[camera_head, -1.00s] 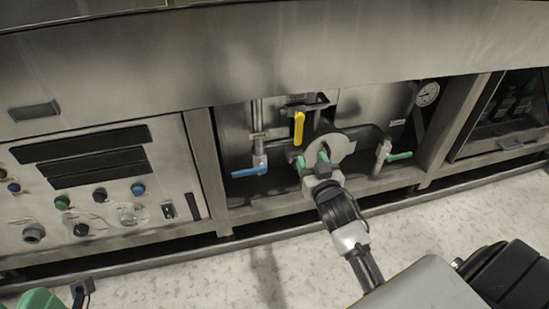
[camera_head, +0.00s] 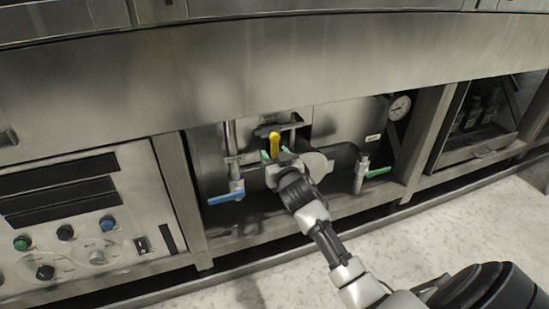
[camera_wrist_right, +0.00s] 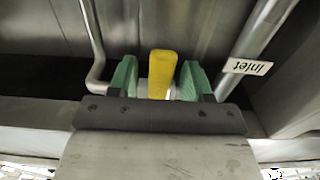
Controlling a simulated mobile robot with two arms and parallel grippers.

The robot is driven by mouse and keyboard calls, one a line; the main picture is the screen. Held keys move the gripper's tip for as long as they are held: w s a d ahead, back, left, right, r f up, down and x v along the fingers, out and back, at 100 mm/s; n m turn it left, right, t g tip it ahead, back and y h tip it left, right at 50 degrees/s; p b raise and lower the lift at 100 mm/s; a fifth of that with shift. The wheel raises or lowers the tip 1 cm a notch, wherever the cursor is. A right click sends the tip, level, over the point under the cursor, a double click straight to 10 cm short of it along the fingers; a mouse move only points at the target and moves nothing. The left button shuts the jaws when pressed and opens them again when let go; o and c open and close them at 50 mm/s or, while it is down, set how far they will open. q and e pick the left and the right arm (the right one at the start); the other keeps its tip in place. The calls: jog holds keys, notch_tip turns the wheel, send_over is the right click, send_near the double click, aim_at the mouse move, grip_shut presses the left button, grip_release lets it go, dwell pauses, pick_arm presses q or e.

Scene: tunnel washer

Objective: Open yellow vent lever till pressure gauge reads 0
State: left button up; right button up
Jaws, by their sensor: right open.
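In the right wrist view the yellow lever (camera_wrist_right: 162,74) stands between the two green fingertips of my right gripper (camera_wrist_right: 160,82), with a gap on each side. My right gripper (camera_head: 274,153) is open around the lever in the head view; its body hides the lever's lower end. The pressure gauge (camera_head: 400,107) is a round white dial at the upper right of the recess. It is too small to read. My left gripper is not in view.
A blue lever (camera_head: 226,198) lies to the left and a green lever (camera_head: 378,172) to the right, both on pipes. A control panel (camera_head: 80,215) with buttons is at the left. A label reading "Inlet" (camera_wrist_right: 247,66) sits near the right finger. The steel overhang (camera_head: 260,75) is above.

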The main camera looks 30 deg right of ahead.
grip_shut()
